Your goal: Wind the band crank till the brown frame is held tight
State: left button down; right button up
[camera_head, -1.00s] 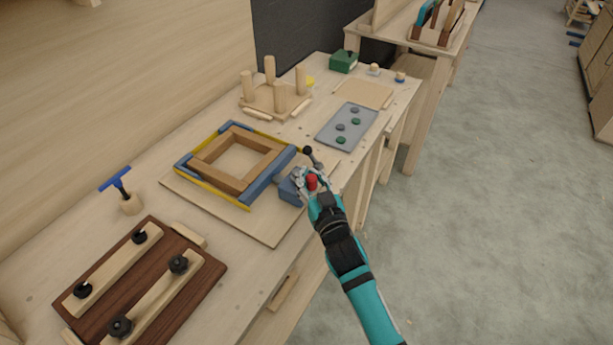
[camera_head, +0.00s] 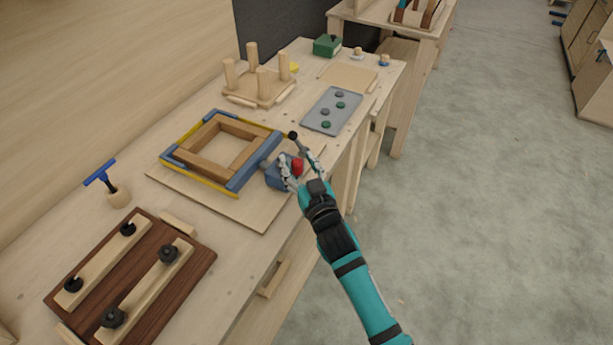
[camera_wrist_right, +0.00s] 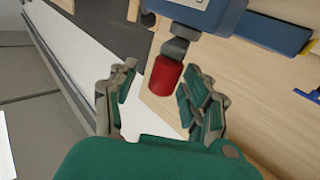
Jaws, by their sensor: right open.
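The brown square frame (camera_head: 203,168) lies flat on a board, with blue corner pieces and a yellow band (camera_head: 184,133) around it. A blue bar (camera_head: 250,165) runs along its right side to a blue block (camera_head: 276,176). The red knob (camera_head: 298,166) sits on a grey shaft at the block, as the right wrist view (camera_wrist_right: 163,76) shows. My right gripper (camera_head: 301,170) is open, with its fingers on either side of the red knob; its spread fingers show in the right wrist view (camera_wrist_right: 158,98). Contact cannot be told. My left gripper is not in view.
A black ball (camera_head: 293,135) stands close beside my right fingers. A dark brown board with black knobs (camera_head: 190,285) lies at the near left, with a blue-handled tool (camera_head: 100,172) behind it. A pegged stool form (camera_head: 262,92) and grey tray (camera_head: 318,118) stand farther back.

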jog(key=v, duration=1.1)
jog(key=shift+s+d, duration=0.2)
jog(key=shift+s, duration=0.15)
jog(key=shift+c, duration=0.3)
